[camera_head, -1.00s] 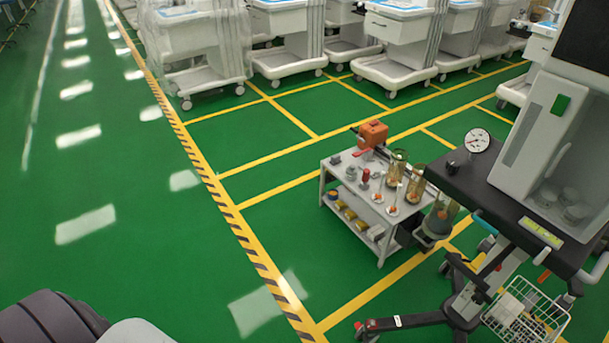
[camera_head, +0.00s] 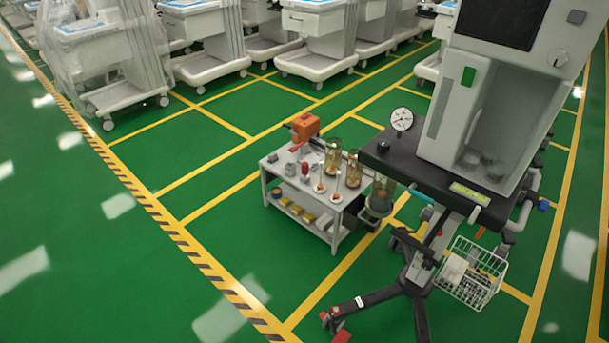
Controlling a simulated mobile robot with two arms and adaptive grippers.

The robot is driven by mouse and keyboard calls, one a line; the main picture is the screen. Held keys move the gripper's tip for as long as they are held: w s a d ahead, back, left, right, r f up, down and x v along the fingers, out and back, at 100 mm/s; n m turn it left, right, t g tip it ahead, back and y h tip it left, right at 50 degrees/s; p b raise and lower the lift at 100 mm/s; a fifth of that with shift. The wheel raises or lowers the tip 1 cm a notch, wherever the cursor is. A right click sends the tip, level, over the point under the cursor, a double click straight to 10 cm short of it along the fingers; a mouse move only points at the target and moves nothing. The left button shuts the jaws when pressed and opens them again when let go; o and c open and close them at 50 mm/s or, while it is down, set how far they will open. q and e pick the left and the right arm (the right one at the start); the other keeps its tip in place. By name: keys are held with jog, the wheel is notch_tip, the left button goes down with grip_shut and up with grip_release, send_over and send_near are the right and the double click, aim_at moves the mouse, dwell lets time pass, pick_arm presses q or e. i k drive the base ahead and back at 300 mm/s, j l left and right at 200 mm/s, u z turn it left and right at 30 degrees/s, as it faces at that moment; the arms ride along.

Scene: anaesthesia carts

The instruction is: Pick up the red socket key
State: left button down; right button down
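A small grey cart (camera_head: 349,213) stands at the middle of the view with many small items on its top. Among them are a small red upright piece (camera_head: 304,169) and a flat red piece (camera_head: 298,147) in front of an orange box. Both are too small for me to tell which is the red socket key. Neither of my grippers is in view.
Amber glass jars (camera_head: 333,156) stand on the cart's top. A large anaesthesia cart (camera_head: 478,199) with a gauge, wire basket and wheeled legs stands close on the right. White carts (camera_head: 320,20) line the back. Green floor (camera_head: 120,260) is free at the left.

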aim_at(304, 178)
jog(key=k+l+z, duration=0.1)
jog(key=z, duration=0.85)
jog(key=k+l+z, duration=0.1)
jog(key=l+z, duration=0.15)
jog(key=z, duration=0.2)
jog(key=j, duration=1.35)
jog(key=i+j, duration=0.1)
jog(key=j, duration=0.25)
jog(key=i+j, duration=0.15)
jog(key=j, duration=0.2)
jog(key=i+j, duration=0.1)
jog(key=j, duration=0.25)
jog(key=i+j, duration=0.15)
jog(key=j, duration=0.25)
jog(key=i+j, duration=0.1)
jog(key=j, duration=0.25)
jog(key=i+j, duration=0.1)
jog(key=j, duration=0.25)
jog(key=u, duration=0.05)
